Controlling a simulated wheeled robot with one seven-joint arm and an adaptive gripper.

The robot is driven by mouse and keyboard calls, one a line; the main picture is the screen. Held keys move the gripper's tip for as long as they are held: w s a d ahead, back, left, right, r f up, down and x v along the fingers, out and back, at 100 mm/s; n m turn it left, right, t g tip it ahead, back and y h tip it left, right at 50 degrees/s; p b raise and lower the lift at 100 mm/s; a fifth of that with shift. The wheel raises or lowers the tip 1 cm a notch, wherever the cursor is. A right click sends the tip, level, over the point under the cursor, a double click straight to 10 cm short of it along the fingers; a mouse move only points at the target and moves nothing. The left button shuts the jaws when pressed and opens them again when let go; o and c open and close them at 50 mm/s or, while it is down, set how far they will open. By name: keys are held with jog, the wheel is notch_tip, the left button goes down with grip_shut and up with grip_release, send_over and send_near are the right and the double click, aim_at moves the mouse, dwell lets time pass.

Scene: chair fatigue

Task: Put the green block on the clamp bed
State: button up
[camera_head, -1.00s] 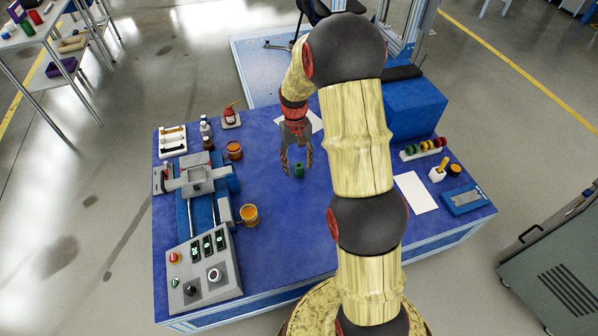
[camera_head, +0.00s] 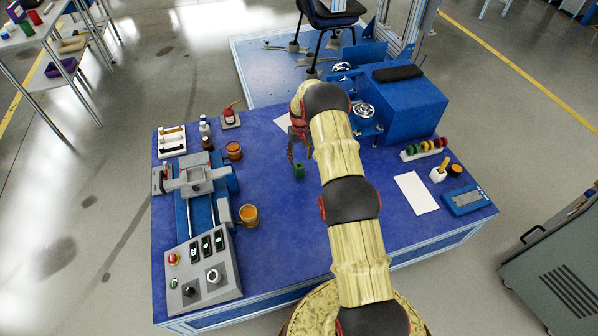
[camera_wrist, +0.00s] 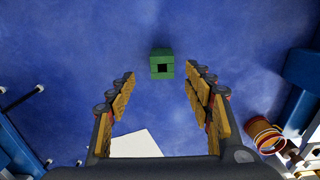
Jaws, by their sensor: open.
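The green block (camera_head: 299,171) stands on the blue table top near its middle. In the wrist view the green block (camera_wrist: 162,64) shows a dark square hole in its near face and lies ahead of the fingertips, between their lines and apart from both. My gripper (camera_head: 298,153) is low, just behind the block in the head view. In the wrist view my gripper (camera_wrist: 160,80) is open and empty, its yellow-padded fingers wide apart. The clamp bed (camera_head: 198,187) is part of the grey and blue machine at the table's left; its top looks bare.
Orange tins (camera_head: 248,214) stand beside the machine, and a control box (camera_head: 204,270) is at the front left. Bottles (camera_head: 205,130) stand behind. A big blue box (camera_head: 405,108) and white sheet (camera_head: 416,193) are at right. The table's front middle is clear.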

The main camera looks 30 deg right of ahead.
aim_at(299, 164)
jog(key=f+b, duration=0.1)
jog(key=f, duration=0.1)
jog(key=f+b, duration=0.1)
jog(key=f, duration=0.1)
jog(key=f+b, duration=0.1)
jog(key=f, duration=0.1)
jog(key=shift+w+a+f, duration=0.1)
jog(key=shift+w+f, duration=0.15)
jog(key=shift+f, duration=0.05)
jog(key=shift+c, duration=0.8)
jog(key=c, duration=1.1)
jog(key=shift+r, duration=0.1)
grip_shut()
